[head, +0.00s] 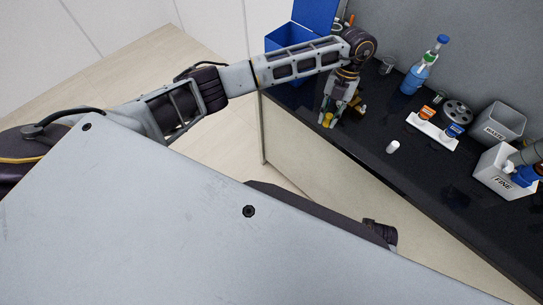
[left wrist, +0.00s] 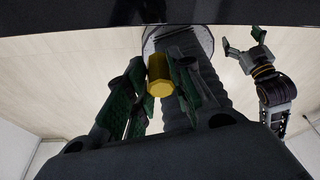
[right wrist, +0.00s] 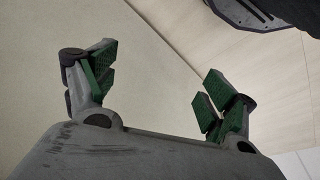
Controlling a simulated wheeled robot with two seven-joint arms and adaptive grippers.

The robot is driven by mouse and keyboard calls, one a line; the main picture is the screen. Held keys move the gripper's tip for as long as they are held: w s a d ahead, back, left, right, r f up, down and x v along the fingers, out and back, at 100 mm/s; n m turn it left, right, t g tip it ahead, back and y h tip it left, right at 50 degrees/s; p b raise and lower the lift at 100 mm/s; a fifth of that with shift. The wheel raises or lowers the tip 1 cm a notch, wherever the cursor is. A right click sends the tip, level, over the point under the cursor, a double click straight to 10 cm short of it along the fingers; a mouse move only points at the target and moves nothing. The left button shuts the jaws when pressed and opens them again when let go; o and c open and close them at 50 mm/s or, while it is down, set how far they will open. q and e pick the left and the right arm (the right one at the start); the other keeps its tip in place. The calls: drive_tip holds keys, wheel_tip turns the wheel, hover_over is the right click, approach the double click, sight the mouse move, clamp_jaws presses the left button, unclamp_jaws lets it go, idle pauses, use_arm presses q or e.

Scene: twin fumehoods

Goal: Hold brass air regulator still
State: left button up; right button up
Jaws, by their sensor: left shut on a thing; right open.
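The brass air regulator shows as a yellow-gold knob-like piece (left wrist: 160,76) between the fingers of my left gripper (left wrist: 155,85) in the left wrist view. My left gripper is shut on it. In the head view the left gripper (head: 328,118) points down at the front edge of the black bench, with a bit of the yellow regulator (head: 327,120) at its tips. The rest of the regulator is hidden by the fingers. My right gripper (right wrist: 155,95) is open and empty in the right wrist view, below the bench; it also shows at the right of the left wrist view (left wrist: 246,45).
The black bench top (head: 440,200) holds a blue bin (head: 282,40), a blue-capped bottle (head: 420,75), a white tray (head: 432,133) with small bottles, a white cylinder (head: 393,146), a grey bin (head: 498,122) and a "FINE" bin (head: 497,180). The bench's front middle is mostly clear.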

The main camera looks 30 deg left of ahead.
drive_tip(key=s+d+f, duration=0.1)
drive_tip(key=s+f, duration=0.4)
drive_tip(key=f, duration=0.3)
drive_tip(key=s+f+g, duration=0.1)
drive_tip(key=s+f, duration=0.3)
drive_tip(key=f, duration=0.4)
drive_tip(key=s+d+f, duration=0.1)
drive_tip(key=s+f, duration=0.4)
drive_tip(key=f, duration=0.3)
use_arm(q)
drive_tip(key=s+a+f+m+t, duration=0.1)
drive_tip(key=a+m, duration=0.4)
drive_tip(key=m, duration=0.6)
drive_tip(key=s+a+f+m+t, duration=0.2)
drive_tip(key=a+m, duration=0.4)
drive_tip(key=m, duration=0.6)
drive_tip(key=s+a+f+m+t+b, duration=0.1)
drive_tip(key=a+m, duration=0.5)
drive_tip(key=m, duration=0.6)
drive_tip(key=shift+s+f+t, duration=0.15)
drive_tip(key=shift+f+t, duration=0.55)
drive_tip(key=shift+t, duration=0.7)
use_arm(e)
drive_tip(key=s+d+f, duration=0.2)
drive_tip(key=s+f, duration=0.4)
drive_tip(key=s, duration=0.5)
drive_tip(key=shift+s+d+g, duration=0.2)
drive_tip(key=shift+g, duration=0.1)
